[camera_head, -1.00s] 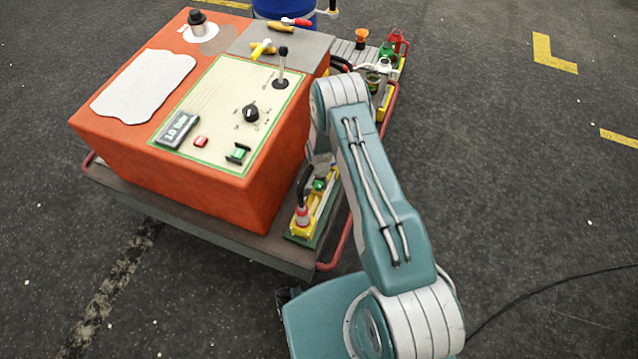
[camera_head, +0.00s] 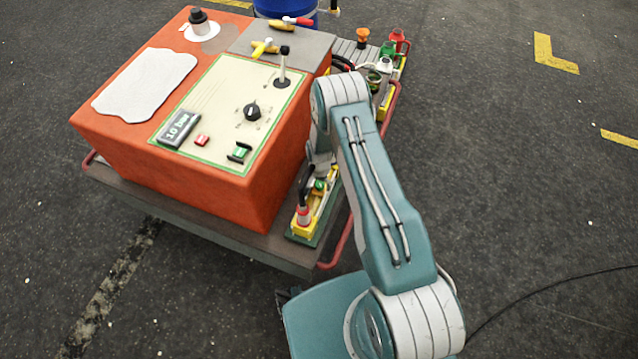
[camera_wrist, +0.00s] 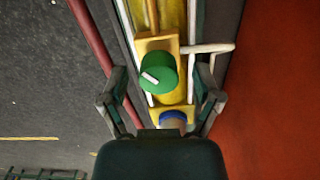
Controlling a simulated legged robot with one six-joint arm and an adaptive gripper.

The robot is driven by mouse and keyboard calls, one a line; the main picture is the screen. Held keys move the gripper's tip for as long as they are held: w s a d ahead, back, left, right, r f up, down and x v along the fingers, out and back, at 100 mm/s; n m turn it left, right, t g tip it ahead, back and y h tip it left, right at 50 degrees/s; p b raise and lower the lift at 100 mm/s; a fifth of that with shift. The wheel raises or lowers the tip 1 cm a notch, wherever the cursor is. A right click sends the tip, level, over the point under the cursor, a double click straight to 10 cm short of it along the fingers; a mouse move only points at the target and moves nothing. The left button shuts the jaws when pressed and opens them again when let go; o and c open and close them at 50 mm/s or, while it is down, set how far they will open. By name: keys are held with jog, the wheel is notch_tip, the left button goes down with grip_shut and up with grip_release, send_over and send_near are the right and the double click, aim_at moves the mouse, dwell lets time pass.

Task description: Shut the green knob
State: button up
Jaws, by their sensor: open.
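The green knob (camera_wrist: 158,72) sits on a yellow block in the wrist view, with a short white mark pointing to its upper left. It also shows small in the head view (camera_head: 319,184), beside the orange box and partly behind my arm. My gripper (camera_wrist: 162,88) is open, with one finger on each side of the knob in the wrist picture. I see no finger touching it. How far the fingertips are above the knob I cannot tell. In the head view the gripper is mostly hidden by my arm.
A white lever (camera_wrist: 208,48) lies right of the knob. A blue ring (camera_wrist: 173,117) is below it. A red rail (camera_wrist: 90,38) runs at the left. The orange box (camera_head: 265,185) rises close on the other side. Open floor lies right of the cart.

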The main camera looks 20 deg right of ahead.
aim_at(320, 183)
notch_tip(320, 183, up, 12)
dwell(0.5)
jog(key=shift+f, duration=0.1)
notch_tip(320, 183, down, 12)
jog(key=n, duration=1.8)
jog(key=shift+d+r, duration=0.1)
jog(key=shift+r, duration=0.15)
grip_shut()
